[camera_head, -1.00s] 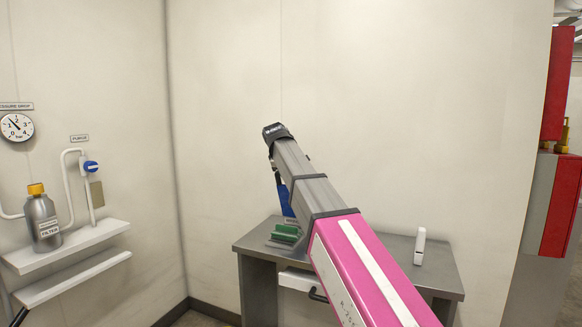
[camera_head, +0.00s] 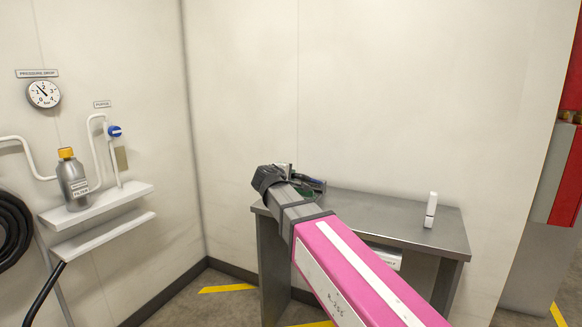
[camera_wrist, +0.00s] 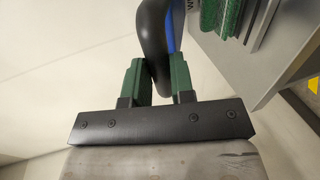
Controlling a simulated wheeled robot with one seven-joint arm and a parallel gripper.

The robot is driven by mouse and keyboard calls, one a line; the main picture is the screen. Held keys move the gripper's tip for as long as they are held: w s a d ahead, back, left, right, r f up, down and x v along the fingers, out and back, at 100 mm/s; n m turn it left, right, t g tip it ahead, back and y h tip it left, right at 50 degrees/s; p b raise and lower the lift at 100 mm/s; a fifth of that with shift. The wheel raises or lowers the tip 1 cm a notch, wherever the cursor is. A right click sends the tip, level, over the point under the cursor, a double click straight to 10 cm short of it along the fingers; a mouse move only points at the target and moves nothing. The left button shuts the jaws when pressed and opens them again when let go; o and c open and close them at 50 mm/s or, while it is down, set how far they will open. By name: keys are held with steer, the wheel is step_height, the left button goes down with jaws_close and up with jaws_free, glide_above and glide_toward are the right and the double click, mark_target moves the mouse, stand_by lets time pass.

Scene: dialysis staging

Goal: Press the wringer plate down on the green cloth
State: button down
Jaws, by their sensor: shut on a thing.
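My gripper (camera_wrist: 156,72) has green fingers shut on a black curved handle (camera_wrist: 153,25) with a blue strip along its right side, in the wrist view. The handle's far end is out of frame, so I cannot tell how it joins the wringer plate. The green cloth (camera_wrist: 231,14) shows at the top right of the wrist view, beside a grey metal edge, apart from my fingers. In the head view my wrist (camera_head: 272,178) is over the left end of the grey table and hides most of what stands there; only small green and blue parts show past it.
The grey table (camera_head: 385,222) is bare in the middle, with a white upright object (camera_head: 430,210) at its right. A wall shelf (camera_head: 95,210) with a grey bottle (camera_head: 73,183) is at left, under a gauge (camera_head: 43,94). Pale walls stand behind the table.

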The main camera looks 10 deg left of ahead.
step_height(320, 180, down, 9)
steer(key=s, duration=0.2)
steer(key=shift+a+f, duration=0.15)
steer(key=shift+a, duration=0.15)
steer(key=c, duration=1.8)
jaws_free()
steer(key=shift+f, duration=0.35)
steer(key=o, duration=0.6)
steer(key=shift+f, duration=0.65)
steer(key=shift+o, duration=0.2)
steer(key=shift+w, duration=0.1)
steer(key=o, duration=0.7)
steer(key=shift+c, duration=0.2)
